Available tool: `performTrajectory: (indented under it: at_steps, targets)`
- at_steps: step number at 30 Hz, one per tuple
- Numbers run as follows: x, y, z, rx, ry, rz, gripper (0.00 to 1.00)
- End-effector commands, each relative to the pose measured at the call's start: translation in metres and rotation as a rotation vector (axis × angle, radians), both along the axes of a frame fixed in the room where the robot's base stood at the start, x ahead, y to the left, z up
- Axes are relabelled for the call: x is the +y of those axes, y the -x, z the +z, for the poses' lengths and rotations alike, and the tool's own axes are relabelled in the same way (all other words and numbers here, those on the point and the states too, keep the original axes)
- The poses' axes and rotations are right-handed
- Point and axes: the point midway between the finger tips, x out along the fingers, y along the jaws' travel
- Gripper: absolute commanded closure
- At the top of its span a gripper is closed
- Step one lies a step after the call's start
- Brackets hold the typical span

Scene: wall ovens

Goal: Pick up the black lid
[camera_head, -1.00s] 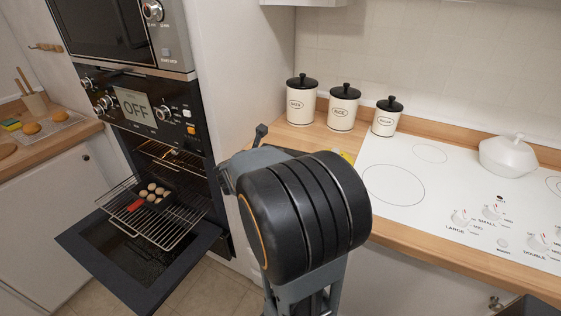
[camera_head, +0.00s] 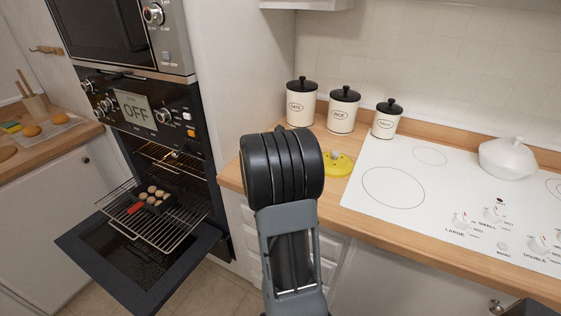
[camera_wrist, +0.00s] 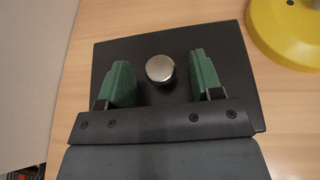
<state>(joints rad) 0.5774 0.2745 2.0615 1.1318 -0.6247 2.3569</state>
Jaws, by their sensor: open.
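The black lid (camera_wrist: 236,82) is a flat dark rectangle lying on the wooden counter (camera_wrist: 110,18) in the wrist view. A round silver knob (camera_wrist: 160,69) stands at its middle. My gripper (camera_wrist: 161,63) is over the lid with its two green-padded fingers apart. The knob sits between the fingers, with a gap on each side. In the head view the lid and my fingers are hidden behind my arm.
A yellow lid-like piece (camera_head: 339,164) lies beside the black lid; its rim also shows in the wrist view (camera_wrist: 268,42). Several cream canisters (camera_head: 342,115) stand behind. A white cooktop (camera_head: 430,185) is to the right. The open oven door (camera_head: 140,262) is at left.

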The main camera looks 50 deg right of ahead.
Motion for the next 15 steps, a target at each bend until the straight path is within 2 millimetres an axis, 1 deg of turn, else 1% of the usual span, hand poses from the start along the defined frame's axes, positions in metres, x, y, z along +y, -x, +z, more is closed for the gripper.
performTrajectory:
  at_steps: [3, 9, 11, 15]
  targets:
    - [-0.0038, -0.0017, -0.0019, 0.0, 0.0, 0.0, 0.4]
    - [-0.0038, -0.0017, -0.0019, 0.0, 0.0, 0.001, 0.4]
    - [-0.0037, -0.0017, -0.0019, 0.0, 0.0, 0.001, 0.45]
    - [-0.0036, -0.0017, -0.0019, 0.0, 0.0, 0.0, 0.58]
